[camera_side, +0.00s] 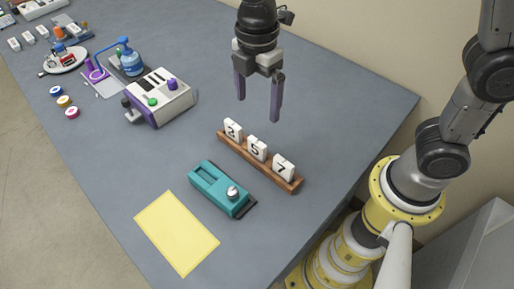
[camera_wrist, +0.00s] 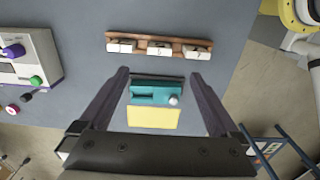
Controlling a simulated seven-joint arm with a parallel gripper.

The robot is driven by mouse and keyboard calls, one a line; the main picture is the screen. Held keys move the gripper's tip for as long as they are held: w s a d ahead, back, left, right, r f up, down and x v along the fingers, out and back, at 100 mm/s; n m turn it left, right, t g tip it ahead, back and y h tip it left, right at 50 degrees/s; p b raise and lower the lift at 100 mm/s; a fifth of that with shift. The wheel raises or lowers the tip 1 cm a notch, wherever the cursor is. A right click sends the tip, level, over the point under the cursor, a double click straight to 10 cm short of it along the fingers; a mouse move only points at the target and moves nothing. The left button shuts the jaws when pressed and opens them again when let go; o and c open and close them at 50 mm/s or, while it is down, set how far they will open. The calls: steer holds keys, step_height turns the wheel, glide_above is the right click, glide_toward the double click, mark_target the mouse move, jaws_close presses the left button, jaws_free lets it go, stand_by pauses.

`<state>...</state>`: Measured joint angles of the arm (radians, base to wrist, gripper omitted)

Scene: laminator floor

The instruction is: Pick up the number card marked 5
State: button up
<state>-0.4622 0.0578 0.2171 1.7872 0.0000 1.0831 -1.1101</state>
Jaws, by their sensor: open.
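The number card marked 5 (camera_side: 257,149) is a white block standing in a brown wooden rack (camera_side: 230,146), between the card marked 2 (camera_side: 233,129) and the card marked 7 (camera_side: 283,168). In the wrist view the rack (camera_wrist: 183,41) lies at the top, and the middle card (camera_wrist: 159,51) shows from above with its number unreadable. My gripper (camera_side: 258,110) is open and empty. It hangs above the table, higher than the rack and apart from the cards. Its two purple-grey fingers frame the lower middle of the wrist view.
A teal device (camera_side: 218,188) with a silver knob sits just in front of the rack, with a yellow sheet (camera_side: 177,233) beyond it. A white and purple machine (camera_side: 160,97) stands to the left. Table to the right of the rack is clear.

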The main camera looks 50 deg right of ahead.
mark_target(257, 142)
step_height(257, 142, down, 13)
steer(key=shift+f, duration=0.2)
steer(key=c, duration=1.4)
steer(key=shift+c, duration=0.2)
steer(key=shift+r, duration=0.1)
